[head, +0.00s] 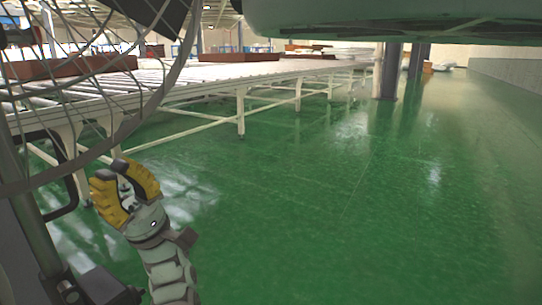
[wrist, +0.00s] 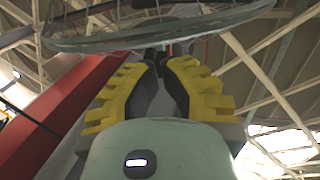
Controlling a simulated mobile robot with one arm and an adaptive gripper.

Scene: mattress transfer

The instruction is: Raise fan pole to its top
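The fan shows at the left of the head view as a wire cage (head: 168,85) with a dark pole (head: 36,238) below it. The cage also crosses the top of the wrist view (wrist: 165,40). My gripper (head: 115,168), with yellow-backed fingers, is to the right of the pole and just below the cage rim, apart from the pole in the picture. In the wrist view its black-padded fingers (wrist: 163,55) lean in until their tips are close together. Whether they touch or pinch something small there is unclear. The pole's foot is partly cut off.
A long white roller conveyor (head: 215,75) on legs runs behind the fan, with brown slabs (head: 72,65) on it. A large pale body (head: 390,18) hangs across the top right. Dark columns (head: 389,72) stand farther back. The green floor (head: 360,210) at the right is clear.

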